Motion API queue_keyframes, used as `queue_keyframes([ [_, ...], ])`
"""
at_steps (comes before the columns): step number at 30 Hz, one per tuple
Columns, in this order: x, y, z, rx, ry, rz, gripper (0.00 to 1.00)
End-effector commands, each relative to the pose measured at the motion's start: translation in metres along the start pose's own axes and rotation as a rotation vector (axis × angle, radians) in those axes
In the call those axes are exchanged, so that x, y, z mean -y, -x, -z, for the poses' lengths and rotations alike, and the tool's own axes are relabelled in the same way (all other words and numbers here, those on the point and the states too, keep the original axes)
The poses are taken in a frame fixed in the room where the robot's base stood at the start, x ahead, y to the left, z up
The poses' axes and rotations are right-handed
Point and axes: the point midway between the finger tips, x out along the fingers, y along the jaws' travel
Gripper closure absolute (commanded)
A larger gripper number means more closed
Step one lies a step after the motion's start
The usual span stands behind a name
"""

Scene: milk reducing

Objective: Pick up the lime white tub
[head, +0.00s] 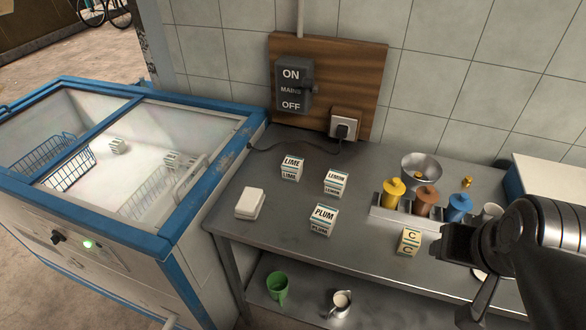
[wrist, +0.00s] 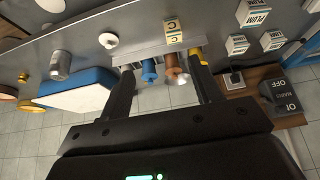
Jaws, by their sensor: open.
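The lime tub (head: 291,168) is a small white block-shaped carton with a dark LIME label. It stands upright on the grey metal counter (head: 275,222), left of the LEMON tub (head: 336,183) and behind the PLUM tub (head: 322,220). In the wrist view, the carton nearest the switch board appears to be the lime tub (wrist: 272,41), though its label is hard to read. My gripper (wrist: 162,68) is open and empty. In the head view it is at the right, over the counter's right part, well apart from the lime tub.
Yellow, brown and blue-topped containers stand in a rack (head: 407,219) near my gripper, with a C-marked block (head: 409,242) in front. A metal bowl (head: 422,166) is behind. A white block (head: 250,203) lies left of PLUM. A blue-edged freezer (head: 179,228) adjoins the counter.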

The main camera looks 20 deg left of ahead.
Motion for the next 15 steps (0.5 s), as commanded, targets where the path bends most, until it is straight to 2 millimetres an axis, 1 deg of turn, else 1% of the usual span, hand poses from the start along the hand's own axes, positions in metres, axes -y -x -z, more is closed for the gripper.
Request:
queue_keyframes([
  [1, 0.0, 0.0, 0.0, 0.0, 0.0, 0.0, 0.37],
  [6, 0.0, 0.0, 0.0, 0.0, 0.0, 0.0, 0.23],
  [7, 0.0, 0.0, 0.0, 0.0, 0.0, 0.0, 0.22],
  [13, 0.0001, 0.0, 0.0002, 0.0, 0.002, 0.0, 0.22],
  [15, 0.0011, -0.0003, 0.0033, 0.002, 0.023, 0.0, 0.22],
])
